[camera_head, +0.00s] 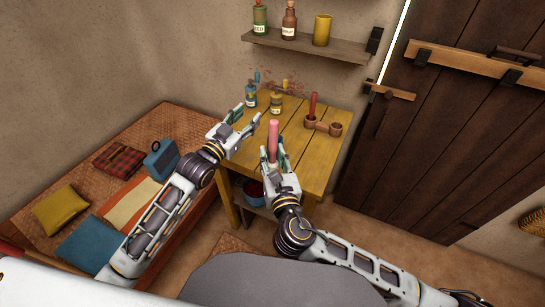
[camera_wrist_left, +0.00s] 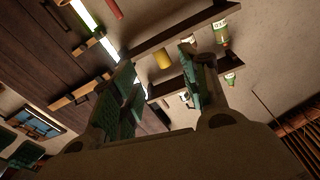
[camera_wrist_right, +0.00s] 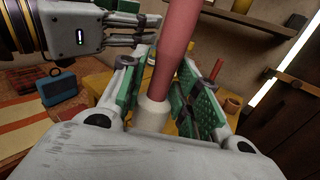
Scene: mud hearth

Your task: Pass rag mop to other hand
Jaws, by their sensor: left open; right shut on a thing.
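The rag mop (camera_head: 273,138) shows as a pink, roughly upright handle rising from my right gripper (camera_head: 273,158) over the front of the wooden table. In the right wrist view, the pink handle (camera_wrist_right: 176,45) meets a white collar (camera_wrist_right: 152,113) between the green-padded fingers, and my right gripper is shut on it. Any rag part is hidden. My left gripper (camera_head: 249,117) is open and empty, just left of the handle and apart from it. In the left wrist view, nothing is between its fingers.
The table (camera_head: 313,171) holds a blue-labelled bottle (camera_head: 251,99), a dark bottle (camera_head: 276,104) and a wooden holder (camera_head: 323,127) with a red-handled tool (camera_head: 312,106). A wall shelf (camera_head: 310,46) with bottles and a yellow cup (camera_head: 322,30) hangs behind. A bed (camera_head: 165,118) lies left.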

